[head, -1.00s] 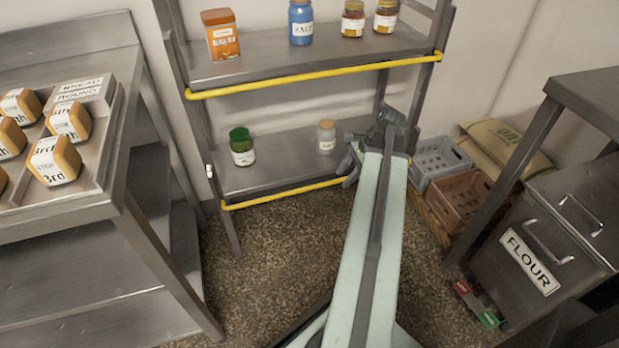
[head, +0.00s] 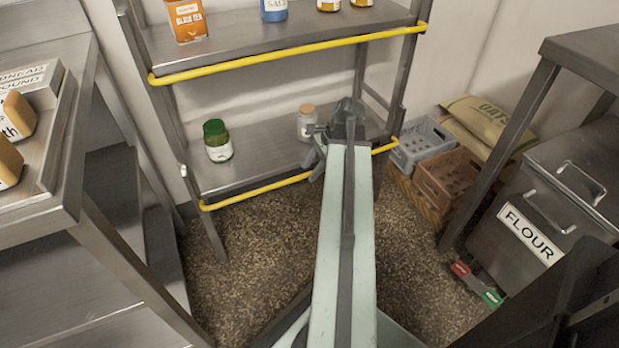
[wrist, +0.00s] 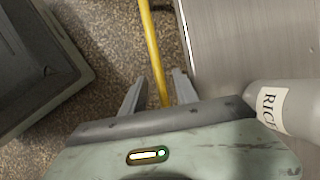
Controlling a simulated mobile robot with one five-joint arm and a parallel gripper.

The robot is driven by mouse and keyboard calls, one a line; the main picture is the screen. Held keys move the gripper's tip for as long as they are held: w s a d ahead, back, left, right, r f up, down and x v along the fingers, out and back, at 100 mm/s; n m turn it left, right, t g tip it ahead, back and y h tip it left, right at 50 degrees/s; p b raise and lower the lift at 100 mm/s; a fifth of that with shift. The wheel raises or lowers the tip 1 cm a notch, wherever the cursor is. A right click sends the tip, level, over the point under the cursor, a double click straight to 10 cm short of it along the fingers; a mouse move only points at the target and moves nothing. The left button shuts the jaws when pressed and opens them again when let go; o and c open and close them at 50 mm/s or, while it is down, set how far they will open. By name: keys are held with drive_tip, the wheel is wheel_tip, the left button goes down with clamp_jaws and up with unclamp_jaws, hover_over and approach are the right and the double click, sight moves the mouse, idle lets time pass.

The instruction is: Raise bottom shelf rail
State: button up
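The bottom shelf rail (head: 262,189) is a yellow bar along the front edge of the lower shelf (head: 260,165). It sits low, at about the shelf's edge, and my arm hides part of it. My gripper (head: 316,160) is at the rail, right of its middle in the head view. In the wrist view the rail (wrist: 154,52) runs between the two spread fingers of my gripper (wrist: 158,88). A gap shows on each side, so the gripper is open around the rail's line. Their height difference is hard to tell.
A rice jar (wrist: 270,103) stands on the shelf close beside my gripper; it also shows in the head view (head: 305,127). A green-lidded jar (head: 217,142) stands further left. The upper yellow rail (head: 290,52) is above. Crates (head: 447,177) lie right of the shelf.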

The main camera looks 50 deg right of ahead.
drive_tip(key=shift+w+a+f, duration=0.1)
drive_tip(key=shift+f, duration=0.1)
clamp_jaws()
idle(1.3)
